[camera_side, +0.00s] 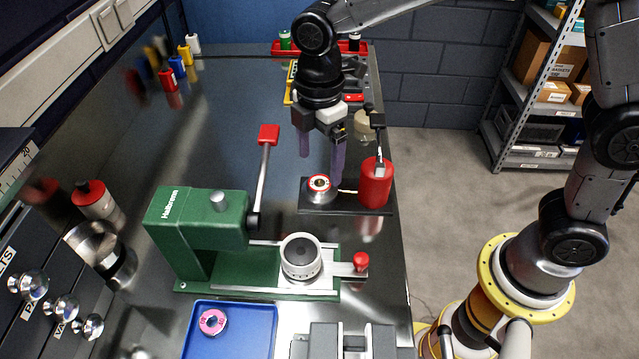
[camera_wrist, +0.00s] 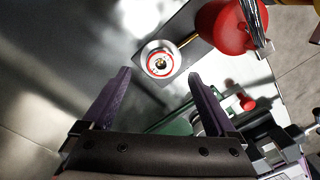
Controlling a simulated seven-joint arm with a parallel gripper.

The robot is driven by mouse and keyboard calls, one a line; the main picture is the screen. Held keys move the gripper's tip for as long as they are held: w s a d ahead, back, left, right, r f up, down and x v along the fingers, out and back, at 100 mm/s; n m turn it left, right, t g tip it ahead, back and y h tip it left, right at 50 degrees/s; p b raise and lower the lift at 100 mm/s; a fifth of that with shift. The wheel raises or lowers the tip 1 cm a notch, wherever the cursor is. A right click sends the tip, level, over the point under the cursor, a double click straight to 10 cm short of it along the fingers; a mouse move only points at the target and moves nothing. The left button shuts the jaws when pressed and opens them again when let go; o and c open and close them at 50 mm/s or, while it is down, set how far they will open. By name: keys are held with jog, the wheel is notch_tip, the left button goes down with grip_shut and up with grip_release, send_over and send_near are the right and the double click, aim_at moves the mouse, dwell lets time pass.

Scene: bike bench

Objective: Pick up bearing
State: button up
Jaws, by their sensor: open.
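A small round part with a red ring and a pale metal rim, seemingly the bearing (camera_side: 320,184), sits on a silver round base (camera_side: 319,198) on a dark plate. In the wrist view the bearing (camera_wrist: 160,64) lies just beyond and between my fingertips. My gripper (camera_side: 321,168) points down over it with two purple fingers spread on either side, open and empty. The fingers (camera_wrist: 160,76) do not appear to touch it. A pink ring (camera_side: 202,323), possibly another bearing, lies in the blue tray (camera_side: 266,318).
A red cylinder (camera_side: 376,185) stands close to the right of the bearing. A green press (camera_side: 200,235) with a red-knobbed lever (camera_side: 268,135) stands in front and left. A vise (camera_side: 352,341) is at the front edge. The bench left of my gripper is clear.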

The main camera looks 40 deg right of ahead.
aim_at(319, 176)
jog(key=shift+f, duration=2.35)
jog(key=shift+r, duration=0.1)
grip_shut()
